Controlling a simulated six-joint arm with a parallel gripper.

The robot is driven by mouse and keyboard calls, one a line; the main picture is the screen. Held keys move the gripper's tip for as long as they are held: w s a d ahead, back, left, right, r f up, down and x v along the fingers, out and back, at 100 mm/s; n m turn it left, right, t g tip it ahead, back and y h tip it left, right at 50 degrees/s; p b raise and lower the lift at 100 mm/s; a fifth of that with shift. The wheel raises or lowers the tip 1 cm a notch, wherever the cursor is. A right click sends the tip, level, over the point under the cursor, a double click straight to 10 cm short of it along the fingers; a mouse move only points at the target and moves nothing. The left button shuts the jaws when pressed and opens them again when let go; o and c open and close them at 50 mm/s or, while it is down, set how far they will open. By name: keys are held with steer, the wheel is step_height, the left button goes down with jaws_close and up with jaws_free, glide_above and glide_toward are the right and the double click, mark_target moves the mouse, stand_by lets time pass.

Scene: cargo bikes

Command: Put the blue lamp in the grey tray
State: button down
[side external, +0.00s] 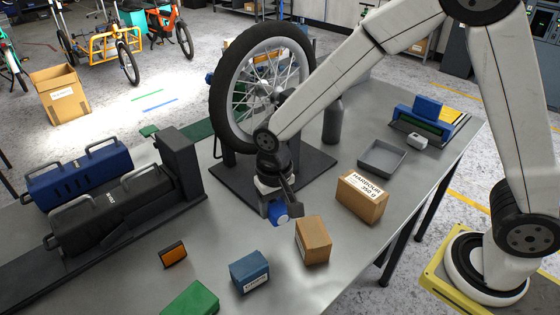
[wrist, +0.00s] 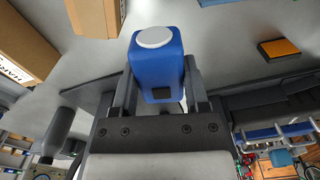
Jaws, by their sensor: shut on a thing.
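The blue lamp (wrist: 155,65) is a small blue block with a round white face, seen in the wrist view between the two fingers of my gripper (wrist: 160,85). My gripper is shut on it. In the side view, the lamp (side external: 278,212) hangs below my gripper (side external: 279,200), in front of the wheel stand and left of the cardboard boxes. It appears to be above the table. The grey tray (side external: 362,162) lies on the table to the right of the wheel stand, behind the HARBOUR box. It looks empty.
The HARBOUR box (side external: 362,196) stands between the front edge and the tray. A smaller cardboard box (side external: 313,240), a blue box (side external: 250,271) and an orange-faced block (side external: 173,254) are nearer. The wheel (side external: 262,85) and a dark bottle (side external: 333,120) rise behind. A small white object (side external: 416,139) is right of the tray.

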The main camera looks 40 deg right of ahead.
steer(key=d+m, duration=0.7)
steer(key=d, duration=1.5)
steer(key=s+d+m, duration=0.4)
steer(key=s+d, duration=0.1)
steer(key=d, duration=0.4)
steer(key=s+d+m, duration=0.4)
steer(key=s+d, duration=0.2)
steer(key=d, duration=0.3)
steer(key=shift+d+r, duration=0.25)
steer(key=shift+r, duration=0.1)
glide_above(382, 162)
steer(key=f, duration=0.8)
steer(key=shift+s+a+f, duration=0.2)
steer(key=shift+s+f, duration=0.1)
steer(key=shift+w+d+f, duration=0.2)
steer(key=shift+w+f, duration=0.1)
steer(key=shift+f, duration=0.1)
